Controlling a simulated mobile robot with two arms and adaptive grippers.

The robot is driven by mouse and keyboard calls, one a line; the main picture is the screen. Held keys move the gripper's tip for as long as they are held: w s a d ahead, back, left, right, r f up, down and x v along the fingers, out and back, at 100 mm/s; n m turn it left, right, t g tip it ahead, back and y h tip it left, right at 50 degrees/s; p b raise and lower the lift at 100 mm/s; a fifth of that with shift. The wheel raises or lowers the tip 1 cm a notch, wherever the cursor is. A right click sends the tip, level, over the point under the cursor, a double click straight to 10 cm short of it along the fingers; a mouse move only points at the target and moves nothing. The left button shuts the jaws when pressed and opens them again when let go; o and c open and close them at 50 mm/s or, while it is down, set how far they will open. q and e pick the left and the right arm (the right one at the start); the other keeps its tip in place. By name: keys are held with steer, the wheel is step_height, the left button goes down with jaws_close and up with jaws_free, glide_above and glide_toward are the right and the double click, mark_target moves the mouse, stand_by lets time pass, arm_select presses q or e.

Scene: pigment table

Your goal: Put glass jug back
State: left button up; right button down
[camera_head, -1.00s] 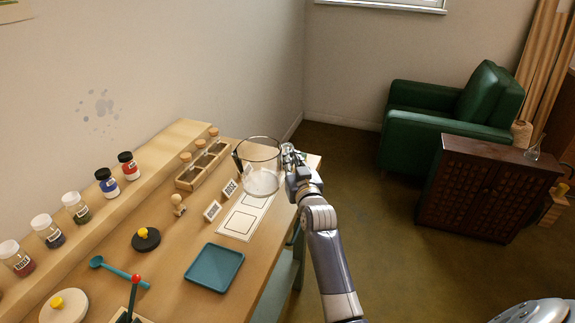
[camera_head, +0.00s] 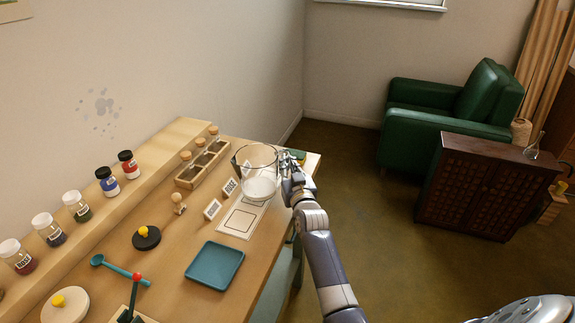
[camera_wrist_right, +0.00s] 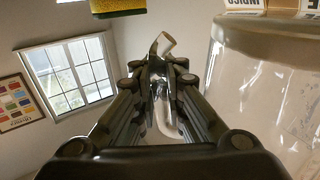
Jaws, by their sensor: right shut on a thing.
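The clear glass jug (camera_head: 258,186) is upright at the far right part of the table, over the far part of a white card (camera_head: 228,232) with outlined squares. I cannot tell whether its base touches the card. My right gripper (camera_head: 290,161) is at the jug's right side, shut on its handle. In the right wrist view the gripper (camera_wrist_right: 160,72) has the glass handle (camera_wrist_right: 165,112) between its fingers, and the jug's wall (camera_wrist_right: 262,95) fills the right side. My left gripper is not in view.
Two small label cards (camera_head: 212,209) stand beside the white card. A wooden box with compartments (camera_head: 203,165) and a wooden stamp (camera_head: 179,203) are to the left. A teal tray (camera_head: 214,266) lies nearer. Several pigment jars (camera_head: 107,182) line the raised shelf.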

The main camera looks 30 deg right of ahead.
steer(key=shift+s+f, duration=0.2)
steer(key=shift+f, duration=0.2)
steer(key=c, duration=1.7)
jaws_free()
steer(key=shift+f, duration=0.3)
steer(key=shift+o, duration=0.2)
steer(key=shift+a, duration=0.1)
steer(key=shift+s+r, duration=0.1)
steer(key=shift+r, duration=0.35)
steer(key=v, duration=1.1)
steer(key=shift+s+r, duration=0.2)
steer(key=shift+r, duration=0.15)
